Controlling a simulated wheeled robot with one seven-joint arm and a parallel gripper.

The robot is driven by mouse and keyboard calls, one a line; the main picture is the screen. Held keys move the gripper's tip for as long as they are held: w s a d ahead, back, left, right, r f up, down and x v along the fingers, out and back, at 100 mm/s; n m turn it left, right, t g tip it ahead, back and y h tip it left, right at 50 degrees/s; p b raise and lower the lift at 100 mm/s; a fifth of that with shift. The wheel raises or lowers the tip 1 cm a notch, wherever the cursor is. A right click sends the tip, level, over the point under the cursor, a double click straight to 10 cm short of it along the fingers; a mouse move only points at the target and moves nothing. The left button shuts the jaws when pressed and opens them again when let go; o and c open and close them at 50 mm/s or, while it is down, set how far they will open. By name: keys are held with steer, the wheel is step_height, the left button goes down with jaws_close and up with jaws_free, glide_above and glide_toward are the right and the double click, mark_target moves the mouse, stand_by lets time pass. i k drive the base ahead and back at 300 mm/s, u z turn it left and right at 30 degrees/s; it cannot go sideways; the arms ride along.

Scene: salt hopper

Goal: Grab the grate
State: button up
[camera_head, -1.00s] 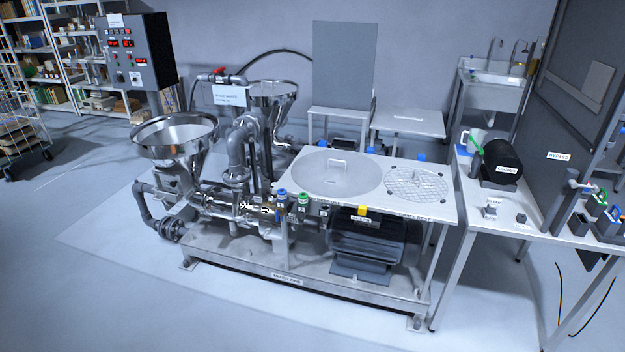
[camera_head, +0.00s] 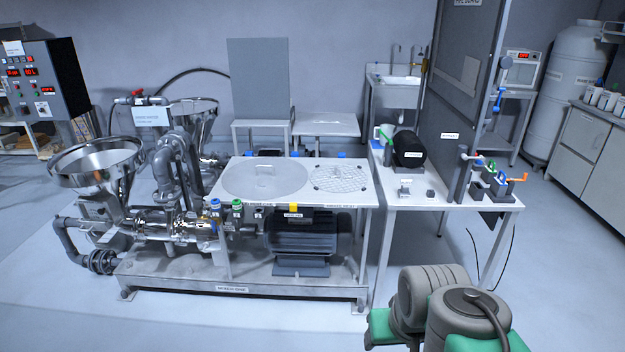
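The grate (camera_head: 341,178) is a round wire mesh disc. It lies flat on the right part of the white tabletop (camera_head: 298,200) above the motor. A round grey lid (camera_head: 264,178) with a handle lies to its left on the same top. Part of my arm shows at the bottom right of the head view, well in front of and to the right of the grate. My gripper's fingers are not in view.
Two steel hoppers (camera_head: 96,163) with grey pipes stand at the left. A side table (camera_head: 450,193) with a black cylinder (camera_head: 407,149), small blocks and valves stands to the right of the grate. The floor (camera_head: 230,325) in front is clear.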

mark_target(336, 166)
steer(key=u, duration=0.15)
steer(key=i, duration=0.6)
steer(key=u, duration=0.55)
steer(key=i, duration=1.65)
steer(key=z, duration=0.35)
steer(key=i, duration=0.9)
steer(key=z, duration=0.35)
